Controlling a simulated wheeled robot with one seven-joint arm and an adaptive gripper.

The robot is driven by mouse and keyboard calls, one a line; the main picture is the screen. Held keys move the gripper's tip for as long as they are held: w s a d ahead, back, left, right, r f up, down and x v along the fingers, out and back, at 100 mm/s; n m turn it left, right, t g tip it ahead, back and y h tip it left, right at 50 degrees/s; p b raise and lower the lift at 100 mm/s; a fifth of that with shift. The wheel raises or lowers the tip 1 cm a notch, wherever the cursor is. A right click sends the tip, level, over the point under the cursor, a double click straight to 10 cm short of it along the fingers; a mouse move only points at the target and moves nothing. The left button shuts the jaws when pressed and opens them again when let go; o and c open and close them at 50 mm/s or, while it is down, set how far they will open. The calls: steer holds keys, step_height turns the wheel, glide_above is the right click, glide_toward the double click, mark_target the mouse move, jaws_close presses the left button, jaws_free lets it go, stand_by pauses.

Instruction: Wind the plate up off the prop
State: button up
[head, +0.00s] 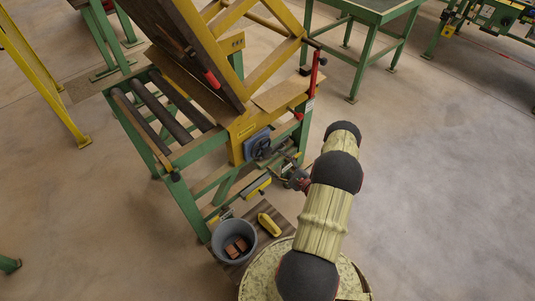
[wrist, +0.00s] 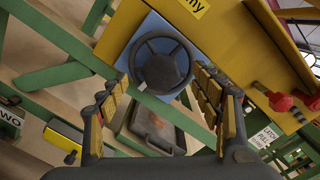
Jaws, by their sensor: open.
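A dark handwheel (wrist: 161,44) is mounted on a blue backing plate (wrist: 128,38) on the yellow panel. In the head view the handwheel (head: 260,147) is on the side of the yellow and green machine. My gripper (wrist: 163,92) is open and empty, its padded fingers to the left and right below the wheel, which lies ahead between them. In the head view my gripper (head: 295,178) is partly hidden by my arm. A large brown plate (head: 190,35) stands steeply tilted on the machine. I cannot make out which part is the prop.
Red knobs (wrist: 280,101) and a latch label (wrist: 266,137) are right of the wheel. A dark tray (wrist: 155,125) lies below it. A grey bucket (head: 233,240) and a yellow object (head: 270,224) sit near my base. Rollers (head: 170,115) lie left; open floor lies right.

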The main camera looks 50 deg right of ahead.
mark_target(268, 155)
steer(key=shift+h, duration=0.3)
steer(key=shift+w+d+f+b, duration=0.15)
steer(key=shift+w+d+b, duration=0.1)
steer(key=shift+w, duration=0.9)
steer(key=shift+w+d+f+b, duration=0.1)
steer(key=shift+w+d+b, duration=0.15)
steer(key=shift+w, duration=0.95)
steer(key=shift+w+d+f+b, duration=0.15)
steer(key=shift+w+d+b, duration=0.1)
steer(key=shift+w, duration=0.9)
steer(key=shift+a, duration=0.1)
steer(key=shift+c, duration=0.9)
steer(key=c, duration=1)
steer(key=shift+f+n+b, duration=0.15)
steer(key=shift+n+b, duration=0.55)
steer(key=shift+n, duration=0.4)
steer(key=shift+o, duration=0.2)
steer(key=shift+n+b, duration=0.65)
steer(key=shift+n, duration=0.95)
